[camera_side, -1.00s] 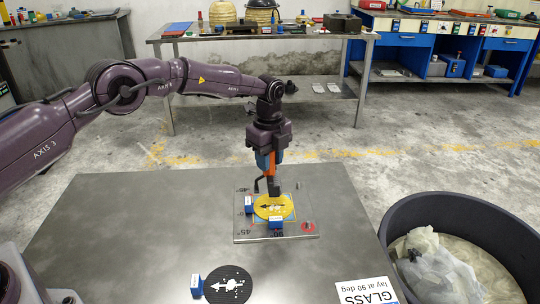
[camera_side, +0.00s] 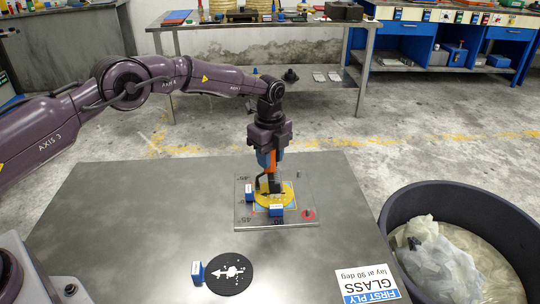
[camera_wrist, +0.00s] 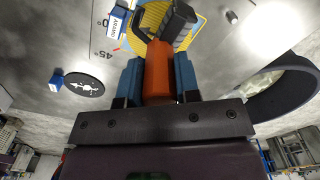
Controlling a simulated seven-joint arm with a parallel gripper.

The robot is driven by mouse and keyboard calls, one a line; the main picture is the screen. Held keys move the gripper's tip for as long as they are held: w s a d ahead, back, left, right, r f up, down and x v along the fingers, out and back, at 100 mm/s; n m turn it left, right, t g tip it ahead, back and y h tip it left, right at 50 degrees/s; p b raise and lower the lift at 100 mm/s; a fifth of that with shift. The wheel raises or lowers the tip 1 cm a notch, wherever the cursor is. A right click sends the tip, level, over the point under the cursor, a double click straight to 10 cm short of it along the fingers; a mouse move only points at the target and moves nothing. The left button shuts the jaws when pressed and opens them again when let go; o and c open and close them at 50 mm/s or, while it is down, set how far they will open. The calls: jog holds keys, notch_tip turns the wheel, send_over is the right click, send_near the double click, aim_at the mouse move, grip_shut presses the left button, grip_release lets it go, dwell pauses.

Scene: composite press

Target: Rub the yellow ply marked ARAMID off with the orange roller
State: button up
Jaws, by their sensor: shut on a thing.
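My gripper (camera_side: 269,160) points down over the plate, its blue fingers shut on the orange handle of the roller (camera_wrist: 158,72). The roller's dark head is at the yellow ply (camera_side: 288,193) in the side view and covers part of it; it looks down at the ply's surface, but contact is hard to confirm. The yellow ply also shows behind the roller in the wrist view (camera_wrist: 147,17). It is a round disc with a black arrow, partly hidden. A blue block with a white label, reading ARAMID in the wrist view (camera_wrist: 117,22), stands at its edge.
The grey plate (camera_side: 250,222) carries angle marks and a red spot (camera_side: 309,214). A black disc with a white arrow (camera_side: 230,273) lies nearer on the table beside a blue block (camera_side: 198,273). A FIRST PLY GLASS card (camera_side: 368,285) lies at right.

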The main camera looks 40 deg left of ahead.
aim_at(271, 180)
jog(key=shift+f, duration=0.55)
dwell(0.4)
jog(key=shift+s+d+f, duration=0.1)
jog(key=shift+s+d, duration=1.35)
jog(key=shift+w+a, duration=1.45)
jog(key=shift+a, duration=0.05)
jog(key=shift+r, duration=3.65)
